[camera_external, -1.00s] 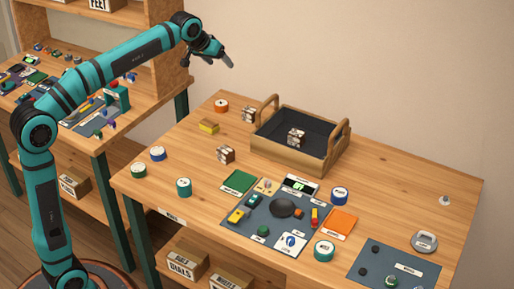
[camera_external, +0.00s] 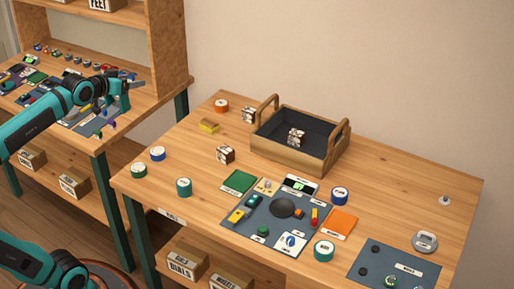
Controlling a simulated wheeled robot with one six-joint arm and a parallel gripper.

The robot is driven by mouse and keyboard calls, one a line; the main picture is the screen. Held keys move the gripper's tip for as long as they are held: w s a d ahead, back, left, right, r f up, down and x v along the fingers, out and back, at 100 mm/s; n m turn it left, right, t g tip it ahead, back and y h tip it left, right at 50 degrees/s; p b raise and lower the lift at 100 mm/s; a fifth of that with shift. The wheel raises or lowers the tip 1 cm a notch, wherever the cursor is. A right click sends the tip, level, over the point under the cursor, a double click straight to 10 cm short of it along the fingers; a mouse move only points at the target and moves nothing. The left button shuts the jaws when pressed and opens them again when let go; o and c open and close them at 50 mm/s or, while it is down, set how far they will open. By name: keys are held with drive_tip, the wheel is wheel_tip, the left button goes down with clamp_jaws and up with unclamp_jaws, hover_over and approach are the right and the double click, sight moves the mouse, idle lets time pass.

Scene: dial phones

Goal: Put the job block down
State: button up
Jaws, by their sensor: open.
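Several small dark-brown and white labelled blocks are in view. One block (camera_external: 296,137) sits inside the wooden tray (camera_external: 272,151), which has two raised handles. Another block (camera_external: 248,115) stands on the table just left of the tray, and a third block (camera_external: 226,154) stands in front of it. I cannot tell which of them is the job block. My gripper (camera_external: 134,85) is at the left, in front of the shelf bench and far from these blocks. It is open, and I see nothing held in it.
The near table (camera_external: 420,185) holds a blue-grey mat (camera_external: 262,237) with small parts, a green card (camera_external: 239,182), an orange card (camera_external: 340,223) and several round tape-like rolls. The left bench (camera_external: 160,88) is crowded with small parts. The table's right rear is mostly clear.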

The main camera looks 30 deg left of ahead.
drive_tip(key=s+a+f+t, duration=0.1)
drive_tip(key=s+a+f, duration=0.1)
drive_tip(key=s, duration=0.4)
drive_tip(key=s+a+f+t+y, duration=0.1)
drive_tip(key=s+a+f+t, duration=0.1)
drive_tip(key=s+f, duration=0.2)
drive_tip(key=s, duration=0.3)
drive_tip(key=shift+f, duration=0.2)
drive_tip(key=shift+o, duration=0.5)
